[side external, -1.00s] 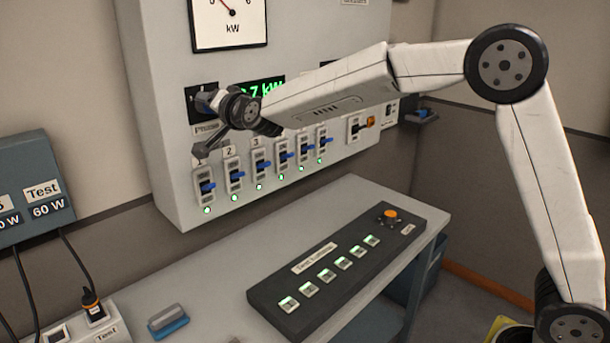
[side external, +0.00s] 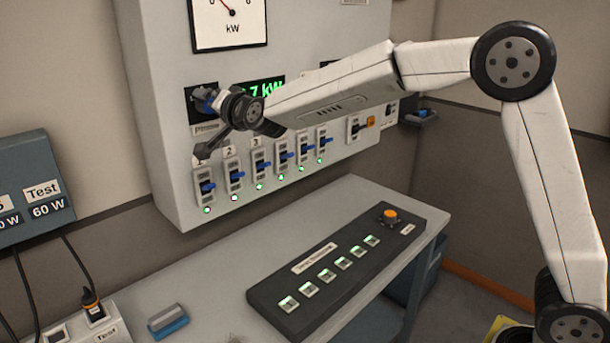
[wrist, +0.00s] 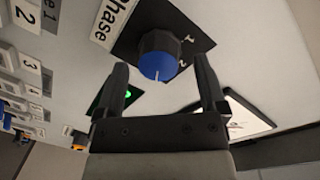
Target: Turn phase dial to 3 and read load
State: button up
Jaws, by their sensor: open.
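The phase dial (wrist: 160,55) is a dark knob with a blue face and a white pointer line, on a black plate labelled Phase. In the wrist view its pointer aims down toward my gripper's palm; I cannot tell which number that matches. My gripper (wrist: 160,68) is open, with one finger on each side of the dial and visible gaps to it. In the side view my gripper (side external: 222,103) is at the dial (side external: 203,101), partly covering it. The green load display (side external: 262,91) shows ".7 kW"; its first digit is hidden by my arm.
A needle meter (side external: 230,18) marked kW is above. A dark control box (side external: 335,270) lies on the bench (side external: 190,285), beside a blue-grey block (side external: 168,320).

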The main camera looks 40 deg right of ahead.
jog(key=s, duration=0.7)
jog(key=shift+r, duration=0.25)
jog(key=shift+a, duration=0.1)
jog(key=s+d+f+n+g, duration=0.3)
jog(key=s+f+g, duration=0.2)
jog(key=s+f, duration=0.4)
jog(key=s+d+f+n+g, duration=0.3)
jog(key=s+f+g, duration=0.1)
jog(key=s+f, duration=0.5)
jog(key=s+d+f+n+g, duration=0.3)
jog(key=s+d+f+g, duration=0.1)
jog(key=s+f, duration=0.6)
jog(key=shift+s+n+g+y, duration=0.3)
jog(key=shift+g, duration=0.5)
jog(key=shift+w, duration=0.15)
dwell(0.4)
